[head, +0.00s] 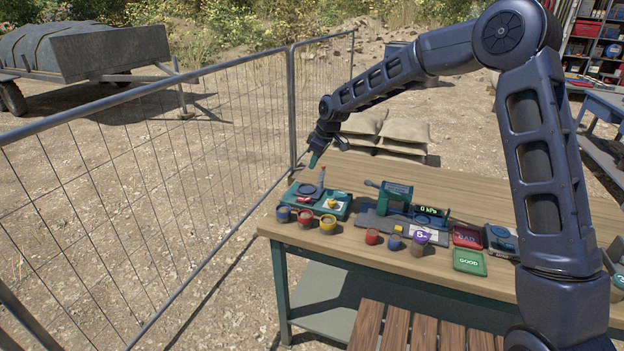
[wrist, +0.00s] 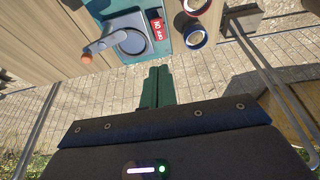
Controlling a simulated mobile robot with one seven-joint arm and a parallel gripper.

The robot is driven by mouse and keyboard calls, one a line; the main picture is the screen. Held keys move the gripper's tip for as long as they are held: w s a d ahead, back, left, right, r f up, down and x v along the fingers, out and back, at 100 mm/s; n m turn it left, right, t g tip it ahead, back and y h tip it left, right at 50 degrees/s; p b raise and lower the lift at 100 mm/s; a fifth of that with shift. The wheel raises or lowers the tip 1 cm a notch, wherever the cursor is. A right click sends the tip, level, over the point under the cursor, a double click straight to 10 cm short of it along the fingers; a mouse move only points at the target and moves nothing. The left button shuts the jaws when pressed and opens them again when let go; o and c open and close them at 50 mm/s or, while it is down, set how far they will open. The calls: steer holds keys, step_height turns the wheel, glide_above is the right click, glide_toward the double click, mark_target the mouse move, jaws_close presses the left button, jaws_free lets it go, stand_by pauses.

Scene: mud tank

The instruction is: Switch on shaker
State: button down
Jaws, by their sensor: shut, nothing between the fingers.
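The shaker is a teal box (head: 342,211) at the left end of the workbench, with a grey round plate on top. In the wrist view its teal top (wrist: 124,5) shows at the upper edge, with the grey plate (wrist: 131,41) and a grey arm with an orange tip (wrist: 98,46). A red switch with ON and OFF lettering (wrist: 157,28) sits beside the plate. My gripper (head: 314,160) is above and behind the shaker, apart from it. Its green fingers (wrist: 158,72) are shut and empty. The switch's position is too small to tell.
Blue (head: 283,214), red (head: 305,217) and yellow (head: 328,222) cups stand along the shaker's front. A green device (head: 397,193) with a display stands to its right. BAD (head: 467,237) and GOOD (head: 468,261) trays lie farther right. A wire fence (head: 200,130) runs left of the bench.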

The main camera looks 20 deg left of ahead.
glide_above(307, 199)
steer(key=f, duration=0.9)
steer(key=shift+w+a+f, duration=0.15)
steer(key=shift+a+f, duration=0.05)
steer(key=shift+a, duration=0.1)
steer(key=shift+d+f, duration=0.65)
steer(key=shift+f, duration=0.3)
steer(key=shift+d+f, duration=0.25)
steer(key=shift+f, duration=0.4)
